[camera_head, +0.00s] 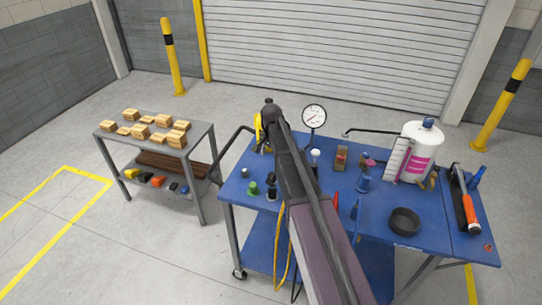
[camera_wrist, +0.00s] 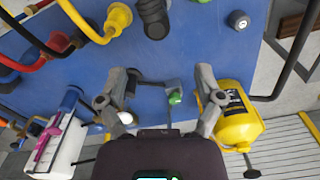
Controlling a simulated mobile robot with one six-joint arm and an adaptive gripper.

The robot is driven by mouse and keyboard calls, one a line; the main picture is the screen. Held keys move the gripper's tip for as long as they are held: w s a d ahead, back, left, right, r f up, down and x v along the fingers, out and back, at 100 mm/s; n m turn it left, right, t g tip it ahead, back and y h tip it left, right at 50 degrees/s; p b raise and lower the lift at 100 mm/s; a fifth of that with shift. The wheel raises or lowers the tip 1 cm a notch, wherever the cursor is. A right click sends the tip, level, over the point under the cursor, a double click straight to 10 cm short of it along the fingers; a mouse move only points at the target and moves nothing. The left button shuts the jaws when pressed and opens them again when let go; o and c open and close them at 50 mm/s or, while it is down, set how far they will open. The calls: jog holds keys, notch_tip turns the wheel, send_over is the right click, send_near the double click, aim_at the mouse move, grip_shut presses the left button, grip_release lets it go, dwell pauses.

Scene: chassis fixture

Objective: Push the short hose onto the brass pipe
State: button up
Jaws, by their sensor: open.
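My gripper (camera_wrist: 162,84) is open above the blue table top, with its two fingers apart. Between and beyond the fingers are a thin dark bar and a small grey block with a green top (camera_wrist: 175,97). In the head view my arm hides the table's middle.
A yellow canister (camera_wrist: 232,112) stands close by the right finger. On the blue table (camera_head: 385,265) are a gauge (camera_head: 314,116), a white cylinder (camera_head: 420,150), a black ring (camera_head: 404,221) and an orange-handled tool (camera_head: 468,208). A grey cart (camera_head: 200,131) with wooden blocks is at left.

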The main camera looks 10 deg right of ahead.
jog(key=s+n, duration=0.9)
jog(key=s, duration=1.7)
jog(key=shift+s+a, duration=0.4)
jog(key=shift+f, duration=0.15)
notch_tip(320, 180, down, 9)
jog(key=b, duration=0.9)
